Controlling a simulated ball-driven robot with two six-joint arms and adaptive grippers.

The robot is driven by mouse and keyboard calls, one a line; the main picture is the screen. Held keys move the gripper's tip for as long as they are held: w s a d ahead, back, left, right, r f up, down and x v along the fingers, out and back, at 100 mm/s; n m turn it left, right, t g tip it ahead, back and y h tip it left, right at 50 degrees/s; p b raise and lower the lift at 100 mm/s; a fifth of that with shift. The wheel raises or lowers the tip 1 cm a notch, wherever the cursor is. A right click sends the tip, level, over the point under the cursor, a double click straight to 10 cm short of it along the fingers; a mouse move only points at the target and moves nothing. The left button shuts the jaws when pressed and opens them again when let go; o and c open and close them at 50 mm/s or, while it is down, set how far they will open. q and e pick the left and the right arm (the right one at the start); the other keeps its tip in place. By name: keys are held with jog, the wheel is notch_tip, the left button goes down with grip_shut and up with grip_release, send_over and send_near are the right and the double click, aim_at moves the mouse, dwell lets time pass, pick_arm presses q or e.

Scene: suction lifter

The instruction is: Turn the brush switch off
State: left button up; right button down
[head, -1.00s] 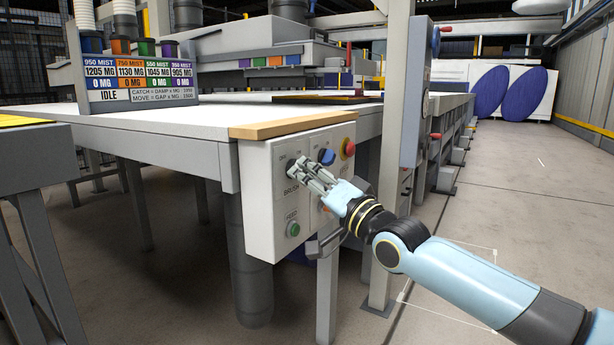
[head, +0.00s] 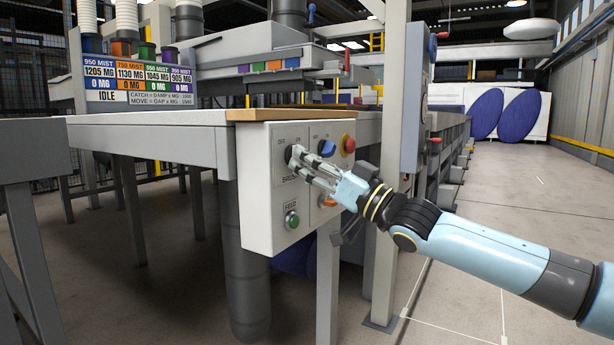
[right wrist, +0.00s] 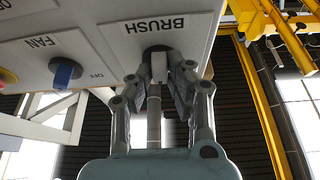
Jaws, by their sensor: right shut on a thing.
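In the right wrist view, the right gripper (right wrist: 162,75) is shut on the knob, just beside the upside-down BRUSH label (right wrist: 155,26). The exact angle of the knob is hard to tell behind the fingers. My left gripper is not in view.
The blue fan knob (head: 327,148), a red button (head: 348,144), a green feed button (head: 292,220) and an orange button (head: 327,200) share the panel. The white table (head: 150,124) extends behind it. A grey post (head: 392,150) stands to the right; open floor lies beyond.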

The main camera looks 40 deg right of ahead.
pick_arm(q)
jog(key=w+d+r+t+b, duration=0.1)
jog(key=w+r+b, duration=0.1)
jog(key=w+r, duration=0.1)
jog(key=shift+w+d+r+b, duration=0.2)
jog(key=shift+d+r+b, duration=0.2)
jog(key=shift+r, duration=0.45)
pick_arm(e)
jog(key=shift+w+d+n+g+y, duration=0.1)
jog(key=shift+n+g+y, duration=0.75)
jog(key=shift+n, duration=1.5)
jog(key=shift+d+n+g+y, duration=0.1)
jog(key=shift+n+g+y, duration=0.75)
jog(key=shift+n, duration=1.45)
jog(key=shift+w+d+n+g+y, duration=0.1)
jog(key=shift+n+g+y, duration=0.7)
jog(key=shift+n, duration=1.55)
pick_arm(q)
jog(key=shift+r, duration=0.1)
pick_arm(e)
jog(key=shift+r, duration=0.1)
jog(key=c, duration=1.3)
grip_release()
jog(key=shift+v, duration=3.75)
